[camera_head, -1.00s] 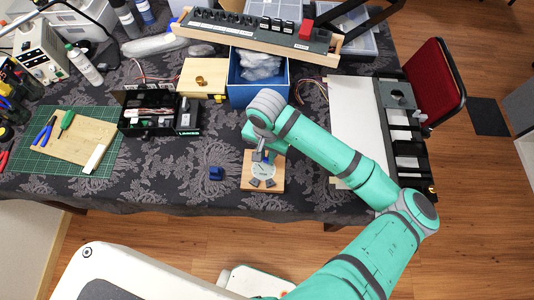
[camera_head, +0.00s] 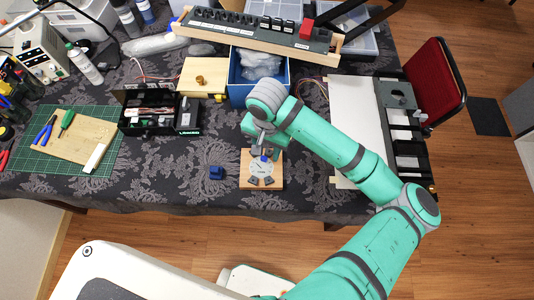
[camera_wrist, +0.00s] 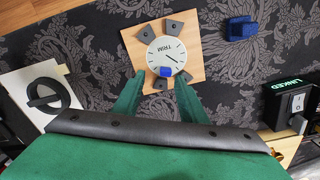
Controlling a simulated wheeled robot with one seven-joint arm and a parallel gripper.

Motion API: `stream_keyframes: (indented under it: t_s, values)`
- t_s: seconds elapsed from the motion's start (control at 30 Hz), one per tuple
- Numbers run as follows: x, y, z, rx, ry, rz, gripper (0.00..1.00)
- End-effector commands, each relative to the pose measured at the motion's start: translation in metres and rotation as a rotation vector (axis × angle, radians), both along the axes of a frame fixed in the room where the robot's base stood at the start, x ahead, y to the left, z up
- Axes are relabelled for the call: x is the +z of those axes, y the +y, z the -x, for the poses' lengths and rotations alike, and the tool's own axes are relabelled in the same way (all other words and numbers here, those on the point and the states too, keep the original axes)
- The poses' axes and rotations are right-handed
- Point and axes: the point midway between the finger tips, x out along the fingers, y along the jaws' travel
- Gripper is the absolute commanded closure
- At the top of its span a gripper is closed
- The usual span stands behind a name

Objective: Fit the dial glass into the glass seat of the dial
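The dial (camera_head: 262,170) has a round white face with "TRIM" on it and sits on a square wooden board (camera_head: 246,182). In the wrist view the dial (camera_wrist: 160,53) has several dark grey blocks around its rim. A small blue tab (camera_wrist: 166,72) stands at the rim nearest my gripper; it also shows in the head view (camera_head: 263,158). It looks like the grip of the clear dial glass, whose pane I cannot make out, nor how it sits. My gripper (camera_wrist: 160,78) is open, its two green fingers apart, with the tab beyond and between their tips.
A blue block (camera_head: 216,173) stands on the dark patterned cloth left of the board, apart from it. A black toolbox (camera_head: 158,115), a blue bin (camera_head: 240,95) and a white panel (camera_head: 355,120) lie farther around. The cloth beside the board is mostly clear.

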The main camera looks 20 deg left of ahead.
Motion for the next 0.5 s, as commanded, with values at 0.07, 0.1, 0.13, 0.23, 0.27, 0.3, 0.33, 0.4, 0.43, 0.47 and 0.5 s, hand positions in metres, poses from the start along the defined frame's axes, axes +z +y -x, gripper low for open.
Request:
stream_keyframes:
  t_s: [0.07, 0.1, 0.13, 0.23, 0.27, 0.3, 0.33, 0.4, 0.43, 0.47, 0.5]
  values:
    - [0.017, 0.0, -0.001, 0.003, -0.004, 0.0, 0.62]
    - [0.024, 0.0, -0.001, 0.001, -0.005, 0.0, 0.62]
    - [0.03, 0.0, -0.001, 0.001, -0.003, 0.0, 0.62]
    - [0.046, 0.0, -0.001, 0.002, -0.004, 0.001, 0.62]
    - [0.05, 0.0, -0.001, 0.001, -0.005, 0.001, 0.62]
    - [0.055, 0.0, -0.001, 0.001, -0.003, 0.001, 0.62]
    - [0.058, 0.0, -0.001, 0.001, -0.003, 0.001, 0.62]
    - [0.064, 0.0, -0.001, 0.0, -0.003, 0.001, 0.62]
    - [0.066, -0.001, -0.001, 0.0, -0.002, 0.001, 0.62]
    - [0.067, -0.001, -0.001, 0.0, -0.002, 0.002, 0.62]
    - [0.068, -0.001, 0.0, 0.0, -0.002, 0.002, 0.62]
